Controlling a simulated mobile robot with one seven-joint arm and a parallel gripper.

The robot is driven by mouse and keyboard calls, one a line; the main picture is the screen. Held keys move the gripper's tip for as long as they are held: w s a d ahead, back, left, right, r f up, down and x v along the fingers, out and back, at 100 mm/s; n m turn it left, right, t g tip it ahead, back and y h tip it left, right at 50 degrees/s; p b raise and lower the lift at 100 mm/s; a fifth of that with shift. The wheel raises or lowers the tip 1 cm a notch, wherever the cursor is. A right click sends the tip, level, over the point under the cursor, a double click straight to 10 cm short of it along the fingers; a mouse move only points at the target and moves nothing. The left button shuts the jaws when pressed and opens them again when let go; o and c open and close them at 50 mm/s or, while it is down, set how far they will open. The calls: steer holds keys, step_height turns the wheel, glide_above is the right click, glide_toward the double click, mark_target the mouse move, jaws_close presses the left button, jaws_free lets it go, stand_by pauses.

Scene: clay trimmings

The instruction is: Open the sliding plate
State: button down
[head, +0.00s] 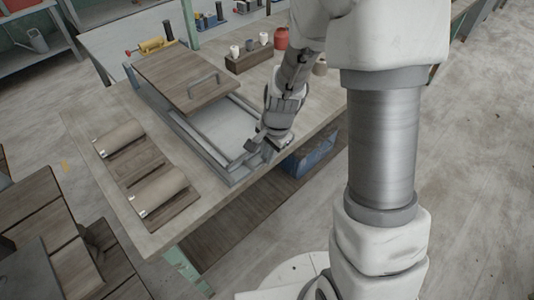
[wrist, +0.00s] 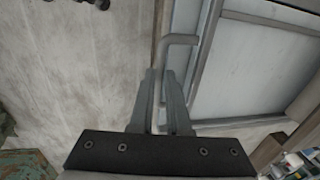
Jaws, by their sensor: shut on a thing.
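A long grey metal frame (head: 195,148) lies on the workbench. A wooden board (head: 165,72) with a bar handle (head: 203,88) covers its far part. A pale flat panel (head: 212,122) shows in the near part; a pale panel edged in grey also shows at the right in the wrist view (wrist: 255,65). My gripper (head: 254,146) is at the near right corner of the frame, well apart from the board's handle. In the wrist view its fingers (wrist: 160,102) are closed on a bent grey bar (wrist: 180,39). What the bar joins to is unclear.
Two rounded clay-coloured pieces (head: 160,192) lie on boards at the bench's left. A wooden block with small pots (head: 250,60) and a red pot (head: 281,38) stand behind the frame. A blue crate (head: 310,155) is below the bench. Floor at right is clear.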

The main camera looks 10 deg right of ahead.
steer(key=c, duration=0.9)
jaws_free()
steer(key=shift+r, duration=0.15)
steer(key=s+r+p, duration=0.1)
steer(key=r, duration=0.4)
steer(key=d+r+p, duration=0.1)
steer(key=r, duration=0.5)
steer(key=s+d+r+p, duration=0.1)
steer(key=r, duration=0.5)
steer(key=shift+s, duration=0.3)
steer(key=shift+c, duration=0.2)
